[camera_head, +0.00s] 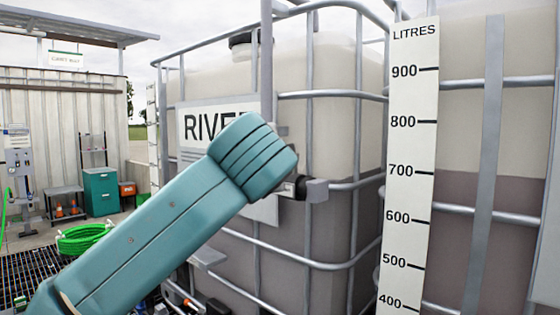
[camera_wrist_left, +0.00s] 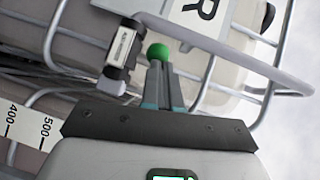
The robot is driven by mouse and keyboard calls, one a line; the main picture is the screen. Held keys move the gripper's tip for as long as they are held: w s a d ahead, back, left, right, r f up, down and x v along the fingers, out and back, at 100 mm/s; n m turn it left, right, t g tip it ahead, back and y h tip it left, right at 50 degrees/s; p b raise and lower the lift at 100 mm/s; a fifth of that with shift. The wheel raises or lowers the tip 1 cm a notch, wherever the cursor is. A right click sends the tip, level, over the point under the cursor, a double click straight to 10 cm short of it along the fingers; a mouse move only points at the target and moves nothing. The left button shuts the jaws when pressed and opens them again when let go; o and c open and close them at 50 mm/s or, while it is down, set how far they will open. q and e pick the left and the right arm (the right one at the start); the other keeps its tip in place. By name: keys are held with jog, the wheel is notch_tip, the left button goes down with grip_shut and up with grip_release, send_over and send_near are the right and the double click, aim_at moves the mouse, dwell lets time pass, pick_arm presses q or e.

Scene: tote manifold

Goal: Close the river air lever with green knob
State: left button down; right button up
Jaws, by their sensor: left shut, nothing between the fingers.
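In the left wrist view, the green knob (camera_wrist_left: 159,52) sits just beyond the tips of my left gripper (camera_wrist_left: 162,68). The fingers are together with nothing between them. They appear to touch or nearly touch the knob; I cannot tell which. The valve body (camera_wrist_left: 121,50), with a white label and dark ends, is left of the knob. It also shows in the head view (camera_head: 302,188), partly behind my teal arm. There my arm hides the knob, the lever and my left gripper. The river sign (camera_head: 193,125) is partly covered by my arm. My right gripper is in neither view.
The river tank's metal cage bars (camera_head: 335,95) run close around the valve. A second tank with a litre scale (camera_head: 409,170) stands at the right.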

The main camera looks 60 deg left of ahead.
pick_arm(q)
jog(key=shift+a, duration=0.15)
jog(key=shift+s+a, duration=0.2)
dwell(0.4)
